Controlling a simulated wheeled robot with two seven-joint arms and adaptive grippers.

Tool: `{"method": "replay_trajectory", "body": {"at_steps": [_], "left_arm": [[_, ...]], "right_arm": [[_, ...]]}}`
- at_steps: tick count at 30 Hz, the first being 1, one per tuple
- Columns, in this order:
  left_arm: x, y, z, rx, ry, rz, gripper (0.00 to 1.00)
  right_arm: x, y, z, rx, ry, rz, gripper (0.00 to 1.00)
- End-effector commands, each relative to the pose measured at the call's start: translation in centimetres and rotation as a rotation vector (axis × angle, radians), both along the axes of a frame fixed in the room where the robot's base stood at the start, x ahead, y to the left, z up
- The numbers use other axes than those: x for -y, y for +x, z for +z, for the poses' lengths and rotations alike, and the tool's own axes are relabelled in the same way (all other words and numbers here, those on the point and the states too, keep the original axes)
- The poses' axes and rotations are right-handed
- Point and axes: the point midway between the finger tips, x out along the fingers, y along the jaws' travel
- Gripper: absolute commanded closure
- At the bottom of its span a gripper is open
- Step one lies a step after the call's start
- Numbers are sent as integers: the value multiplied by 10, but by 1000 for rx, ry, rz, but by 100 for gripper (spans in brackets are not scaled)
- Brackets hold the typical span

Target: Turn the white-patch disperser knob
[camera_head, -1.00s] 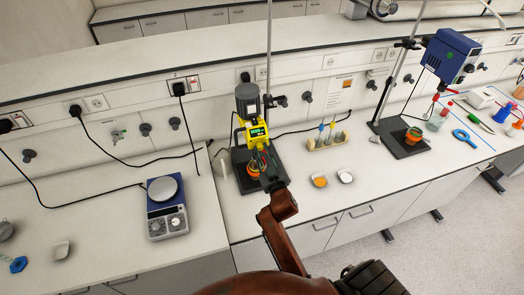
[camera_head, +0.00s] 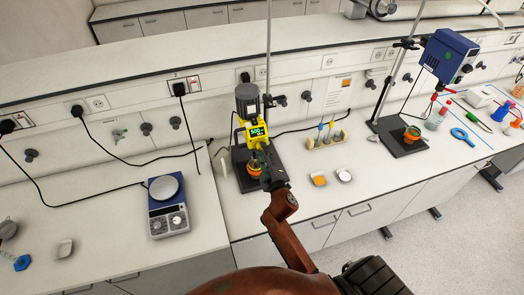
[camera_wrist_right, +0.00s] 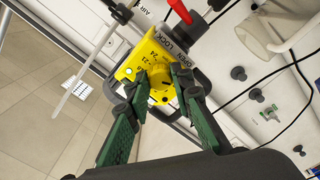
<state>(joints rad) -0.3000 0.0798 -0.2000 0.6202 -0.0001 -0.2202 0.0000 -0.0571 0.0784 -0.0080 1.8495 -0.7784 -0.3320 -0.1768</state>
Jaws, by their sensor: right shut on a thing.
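The yellow disperser (camera_head: 252,131) with its grey motor top stands on a stand in the middle of the bench, above an orange-rimmed beaker (camera_head: 254,167). Its lit display shows what looks like 500. In the wrist view its yellow body (camera_wrist_right: 135,65) bears printed numbers and the word LOCK. My right gripper (camera_wrist_right: 160,77) has its green fingers on both sides of the knob (camera_wrist_right: 160,84) and is shut on it. In the head view the right gripper (camera_head: 268,173) is at the disperser's front, partly hiding it. My left gripper is not in view.
A balance-like device (camera_head: 168,212) stands to the left. A tube rack (camera_head: 327,139) and two small dishes, one orange (camera_head: 319,180) and one white (camera_head: 344,175), are to the right. A blue stirrer (camera_head: 447,57) stands farther right. Cables run along the back.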

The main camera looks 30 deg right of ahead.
Motion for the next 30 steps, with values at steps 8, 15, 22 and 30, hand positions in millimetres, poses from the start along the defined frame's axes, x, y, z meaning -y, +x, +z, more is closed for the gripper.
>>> {"method": "replay_trajectory", "body": {"at_steps": [8, 15, 22, 30], "left_arm": [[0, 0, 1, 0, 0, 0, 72], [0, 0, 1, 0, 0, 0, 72], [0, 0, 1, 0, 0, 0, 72], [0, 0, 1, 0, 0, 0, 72]], "right_arm": [[-1, 0, 1, -11, -52, 3, 100], [-1, 0, 1, -11, -56, 2, 100], [-1, 0, 1, -11, -55, 2, 74], [0, 0, 0, -12, -54, 1, 61]]}}
